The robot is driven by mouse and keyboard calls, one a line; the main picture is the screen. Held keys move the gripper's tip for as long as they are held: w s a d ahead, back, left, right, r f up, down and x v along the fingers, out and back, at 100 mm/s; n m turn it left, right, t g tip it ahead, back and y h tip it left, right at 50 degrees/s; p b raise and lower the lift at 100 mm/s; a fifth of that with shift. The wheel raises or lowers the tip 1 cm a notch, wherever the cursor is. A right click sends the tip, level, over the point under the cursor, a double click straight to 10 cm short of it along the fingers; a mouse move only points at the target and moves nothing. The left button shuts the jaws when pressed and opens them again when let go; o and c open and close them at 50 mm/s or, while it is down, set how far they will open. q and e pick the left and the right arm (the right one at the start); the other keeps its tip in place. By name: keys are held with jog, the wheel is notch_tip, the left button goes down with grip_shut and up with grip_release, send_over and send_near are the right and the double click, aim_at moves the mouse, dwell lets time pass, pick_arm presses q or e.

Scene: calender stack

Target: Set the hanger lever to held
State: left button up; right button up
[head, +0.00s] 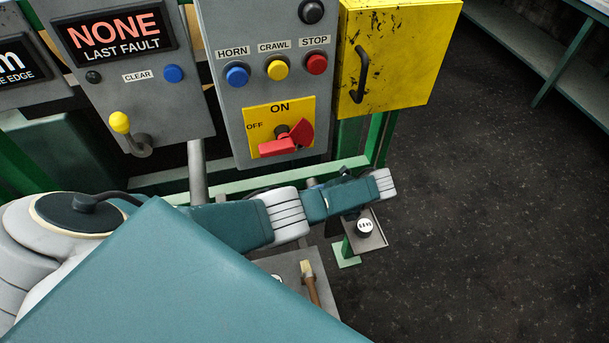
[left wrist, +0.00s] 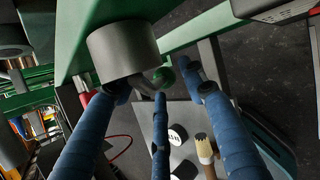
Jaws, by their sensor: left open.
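In the left wrist view a short lever with a green ball knob (left wrist: 165,78) sticks out from a thick grey round hub (left wrist: 123,50) on a green frame. No label or position mark shows on it, so I cannot tell its setting or whether it is the hanger lever. My left gripper (left wrist: 160,92) has its blue fingers spread open. The knob appears between the fingertips, and I cannot tell whether they touch it. In the head view my arm hides that gripper and this lever. A yellow-knobbed lever (head: 120,123) sits unlabelled on the left grey panel. My right gripper is out of view.
A red rotary switch (head: 288,138) on a yellow ON/OFF plate and HORN, CRAWL and STOP buttons are on the panel behind my arm. A scuffed yellow box (head: 398,60) stands right of it. A brush (left wrist: 206,150) lies on a grey tray below. Dark floor at right is clear.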

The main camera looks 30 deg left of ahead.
pick_arm(q)
jog(key=v, duration=1.2)
